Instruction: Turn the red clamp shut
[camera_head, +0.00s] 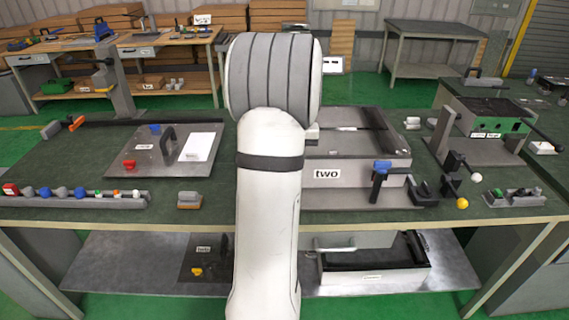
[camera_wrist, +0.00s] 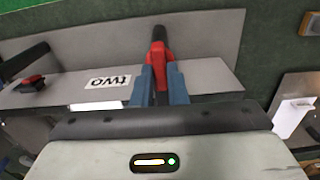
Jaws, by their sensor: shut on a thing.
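The red clamp (camera_wrist: 160,50) stands at the edge of the grey box labelled "two" (camera_wrist: 215,78). It has a red body and a dark bar pointing away from me. My gripper (camera_wrist: 161,84) has its two blue fingers on either side of the clamp, shut on it. The clamp's lower part is hidden between the fingers. In the head view the box (camera_head: 350,172) shows right of my arm, which hides my gripper and the held clamp.
A second red-topped clamp (camera_wrist: 32,83) shows at the left of the wrist view. In the head view, a blue-handled clamp (camera_head: 382,166) stands at the box's right front. A plate (camera_head: 120,150) with a dark handle lies left of my arm.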

